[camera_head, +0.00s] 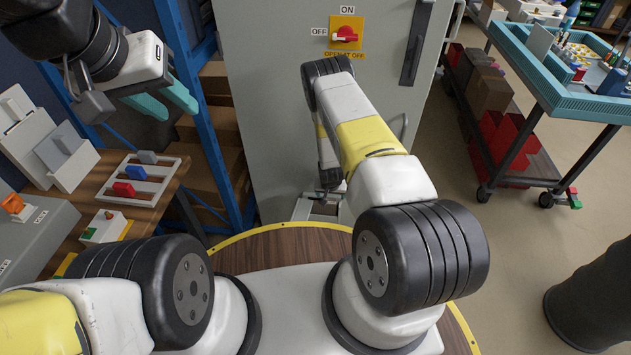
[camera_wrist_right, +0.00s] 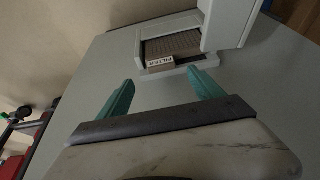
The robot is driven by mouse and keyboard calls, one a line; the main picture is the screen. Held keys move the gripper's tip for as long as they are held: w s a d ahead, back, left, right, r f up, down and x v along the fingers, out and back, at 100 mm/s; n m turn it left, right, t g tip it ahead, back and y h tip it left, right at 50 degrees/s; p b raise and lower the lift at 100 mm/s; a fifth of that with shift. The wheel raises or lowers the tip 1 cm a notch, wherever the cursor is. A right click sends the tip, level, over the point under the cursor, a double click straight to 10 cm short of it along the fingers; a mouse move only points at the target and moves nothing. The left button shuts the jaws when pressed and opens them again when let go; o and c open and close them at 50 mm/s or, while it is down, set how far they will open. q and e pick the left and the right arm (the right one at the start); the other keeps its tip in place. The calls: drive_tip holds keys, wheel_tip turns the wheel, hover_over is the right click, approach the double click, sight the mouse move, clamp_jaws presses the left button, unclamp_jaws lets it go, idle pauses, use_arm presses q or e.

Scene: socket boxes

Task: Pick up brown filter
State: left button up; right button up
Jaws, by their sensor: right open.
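The brown filter (camera_wrist_right: 176,44) sits in a pale grey open housing (camera_wrist_right: 222,28) in the right wrist view. A white label reading FILTER, upside down, is on its near edge. My right gripper (camera_wrist_right: 160,79) is open and empty, its two teal fingers apart just short of the housing, pointing toward the filter. In the head view the housing (camera_head: 303,209) shows low against the cabinet, with a brown patch inside, and my right arm hides most of the gripper there. My left gripper (camera_head: 174,106) is open and empty at the upper left, far from the filter.
A grey cabinet (camera_head: 270,100) with a red switch (camera_head: 345,35) stands ahead. At left, a wooden bench (camera_head: 135,212) holds a rack (camera_head: 138,180) with red and blue blocks. A blue shelf post (camera_head: 215,150) stands between. A cart (camera_head: 545,100) is at right, with open floor nearby.

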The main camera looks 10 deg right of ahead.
sight(330, 200)
drive_tip(key=x, duration=0.6)
drive_tip(key=shift+s+a+f, duration=0.1)
drive_tip(key=shift+a+f, duration=0.05)
drive_tip(key=shift+f, duration=0.05)
drive_tip(key=shift+c, duration=0.3)
drive_tip(key=c, duration=1.3)
drive_tip(key=shift+r, duration=0.1)
wheel_tip(330, 200, up, 18)
